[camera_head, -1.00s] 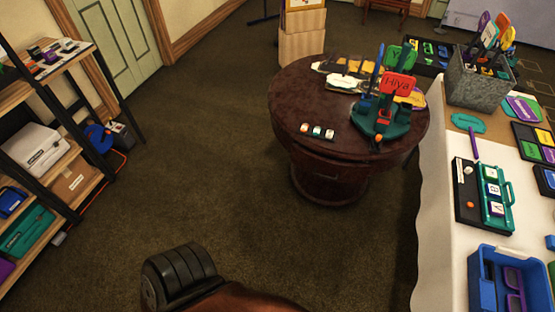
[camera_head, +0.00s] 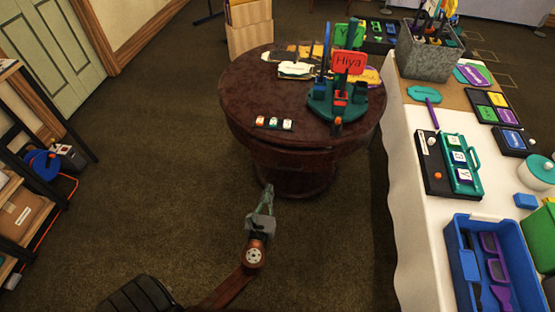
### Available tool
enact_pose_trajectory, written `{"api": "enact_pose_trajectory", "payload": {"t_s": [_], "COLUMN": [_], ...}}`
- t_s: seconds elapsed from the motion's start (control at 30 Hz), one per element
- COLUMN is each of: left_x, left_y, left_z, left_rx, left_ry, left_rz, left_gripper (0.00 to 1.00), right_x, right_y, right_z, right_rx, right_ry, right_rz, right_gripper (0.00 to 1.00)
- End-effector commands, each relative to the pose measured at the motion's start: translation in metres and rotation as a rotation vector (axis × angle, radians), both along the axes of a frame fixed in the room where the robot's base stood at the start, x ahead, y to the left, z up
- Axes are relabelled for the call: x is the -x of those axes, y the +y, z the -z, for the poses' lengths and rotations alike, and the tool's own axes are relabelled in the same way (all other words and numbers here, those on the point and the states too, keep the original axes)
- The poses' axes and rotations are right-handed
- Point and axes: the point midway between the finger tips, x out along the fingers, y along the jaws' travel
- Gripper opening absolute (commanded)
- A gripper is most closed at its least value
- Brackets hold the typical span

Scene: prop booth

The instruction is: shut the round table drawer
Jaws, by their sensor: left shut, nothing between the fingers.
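The dark red-brown round table (camera_head: 246,100) stands ahead of me on a dark carpet. Its drawer (camera_head: 292,158) seems to be in the dark apron under the top's near edge. How far it sticks out is hard to tell in the shadow. My left gripper (camera_head: 268,190) is shut and empty. It points toward the table, appearing just below the apron in the picture; I cannot tell whether it touches. My right gripper is not in view.
The tabletop holds letter cubes (camera_head: 274,123), cards and a teal stand with a red "Hiya" sign (camera_head: 347,62). A white-clothed table (camera_head: 405,200) full of props is close on the right. Shelves (camera_head: 20,215) stand left. Carpet between is clear.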

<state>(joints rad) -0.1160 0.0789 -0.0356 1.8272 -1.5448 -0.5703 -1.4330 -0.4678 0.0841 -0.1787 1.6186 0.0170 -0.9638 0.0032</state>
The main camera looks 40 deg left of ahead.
Motion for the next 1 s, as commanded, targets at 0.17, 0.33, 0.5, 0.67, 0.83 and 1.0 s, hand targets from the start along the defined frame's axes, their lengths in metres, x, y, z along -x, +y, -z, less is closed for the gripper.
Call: {"api": "enact_pose_trajectory", "payload": {"t_s": [0.17,0.33,0.5,0.67,0.83,1.0], "left_x": [-0.01,-0.033,-0.064,-0.091,-0.11,-0.119], "left_y": [0.002,0.017,0.035,0.052,0.064,0.07], "left_z": [-0.019,-0.018,-0.016,-0.016,-0.016,-0.017], "left_rx": [-0.077,-0.073,-0.072,-0.072,-0.071,-0.071], "left_ry": [-0.008,-0.009,-0.007,-0.008,-0.006,-0.006], "left_rz": [0.0,0.001,0.0,0.001,0.0,0.001], "left_gripper": [0.0,0.0,0.0,0.0,0.0,0.0], "right_x": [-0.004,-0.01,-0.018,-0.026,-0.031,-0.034], "right_y": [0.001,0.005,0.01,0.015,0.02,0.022], "right_z": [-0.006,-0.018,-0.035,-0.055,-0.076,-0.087], "right_rx": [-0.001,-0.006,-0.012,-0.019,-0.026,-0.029], "right_ry": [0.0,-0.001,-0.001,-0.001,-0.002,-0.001], "right_rz": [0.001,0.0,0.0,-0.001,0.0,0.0], "right_gripper": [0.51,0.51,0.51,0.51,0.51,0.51]}}
